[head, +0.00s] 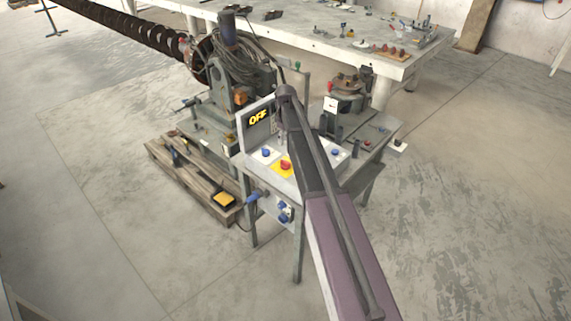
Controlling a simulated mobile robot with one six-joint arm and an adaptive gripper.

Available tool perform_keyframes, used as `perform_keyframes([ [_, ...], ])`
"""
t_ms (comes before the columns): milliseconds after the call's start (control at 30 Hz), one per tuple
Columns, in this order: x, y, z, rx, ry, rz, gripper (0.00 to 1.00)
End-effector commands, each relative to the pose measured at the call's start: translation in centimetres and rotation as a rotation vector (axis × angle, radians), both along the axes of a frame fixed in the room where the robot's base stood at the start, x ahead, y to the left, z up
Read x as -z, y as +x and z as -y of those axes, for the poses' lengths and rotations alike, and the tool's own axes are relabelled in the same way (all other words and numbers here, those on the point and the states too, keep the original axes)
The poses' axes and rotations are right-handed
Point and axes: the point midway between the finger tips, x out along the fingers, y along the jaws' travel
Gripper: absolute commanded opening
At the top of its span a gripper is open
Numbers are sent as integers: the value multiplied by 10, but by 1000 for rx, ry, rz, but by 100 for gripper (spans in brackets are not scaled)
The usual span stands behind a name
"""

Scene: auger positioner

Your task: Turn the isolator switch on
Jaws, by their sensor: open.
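A red rotary knob on a yellow plate (285,165), which looks like the isolator switch, sits on the sloping face of the grey control panel (251,163). The exact angle of the knob is too small to read. A black display (258,117) above it shows "OFF" in yellow letters. My arm crosses the picture from the lower right up to the panel and covers part of its right side. I cannot make out my gripper's fingers in the head view.
Blue knobs (266,152) flank the red one. Blue sockets (285,212) sit below the panel. A white table (315,42) stands behind. The floor at left and right is clear.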

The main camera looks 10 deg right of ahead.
Motion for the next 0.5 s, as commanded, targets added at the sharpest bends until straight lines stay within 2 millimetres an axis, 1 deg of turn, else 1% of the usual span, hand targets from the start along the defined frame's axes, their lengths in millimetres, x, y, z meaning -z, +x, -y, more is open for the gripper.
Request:
perform_keyframes([
  [33,8,0,0,0,0,0,57],
  [500,43,0,0,0,0,0,57],
])
